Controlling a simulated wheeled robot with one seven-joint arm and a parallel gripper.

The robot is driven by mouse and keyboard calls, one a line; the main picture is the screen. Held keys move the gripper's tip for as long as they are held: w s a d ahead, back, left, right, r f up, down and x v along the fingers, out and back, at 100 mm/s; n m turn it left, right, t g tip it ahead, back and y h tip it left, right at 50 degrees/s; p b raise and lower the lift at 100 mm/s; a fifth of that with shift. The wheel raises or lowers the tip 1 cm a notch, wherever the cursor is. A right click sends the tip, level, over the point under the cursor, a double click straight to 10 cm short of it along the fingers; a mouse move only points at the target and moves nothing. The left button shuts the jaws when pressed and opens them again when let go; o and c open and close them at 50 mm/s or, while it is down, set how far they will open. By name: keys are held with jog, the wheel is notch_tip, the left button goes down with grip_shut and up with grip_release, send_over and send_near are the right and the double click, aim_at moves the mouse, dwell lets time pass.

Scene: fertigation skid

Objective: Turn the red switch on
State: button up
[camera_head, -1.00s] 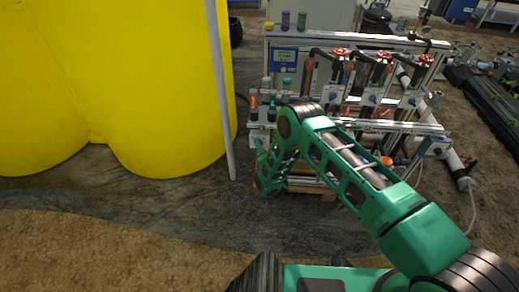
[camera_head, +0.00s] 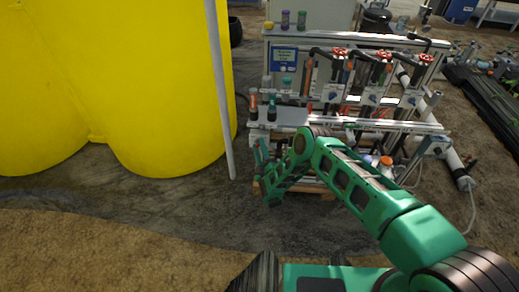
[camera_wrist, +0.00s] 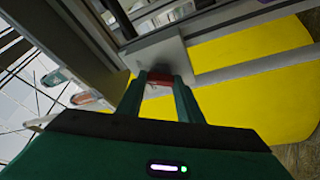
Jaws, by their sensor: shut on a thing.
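The red switch (camera_wrist: 160,76) sits on a light grey plate (camera_wrist: 157,50) in the wrist view. My gripper (camera_wrist: 159,86) has its two green fingers on either side of the switch and is shut on it. The fingertips hide part of the switch, so its exact position is not clear. In the head view, my green arm reaches to the lower left end of the skid. There the switch is hidden and the fingertips cannot be made out.
The skid frame (camera_head: 350,39) carries red-handled valves (camera_head: 340,51), pipes and small bottles. A big yellow tank (camera_head: 170,90) and a grey upright pole (camera_head: 221,100) stand to its left. Open ground lies in front of the tank.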

jog(key=shift+s+d+f+m+t, duration=0.1)
jog(key=shift+f+m+t, duration=0.1)
jog(key=shift+m, duration=0.5)
jog(key=shift+s+f+m+t, duration=0.1)
jog(key=shift+f+m+t, duration=0.1)
jog(key=shift+m, duration=0.5)
jog(key=shift+m+h, duration=0.3)
jog(key=shift+h, duration=0.1)
jog(key=o, duration=1.1)
jog(key=shift+w+r, duration=0.1)
jog(key=v, duration=1)
jog(key=shift+s+f, duration=0.3)
jog(key=shift+s, duration=0.1)
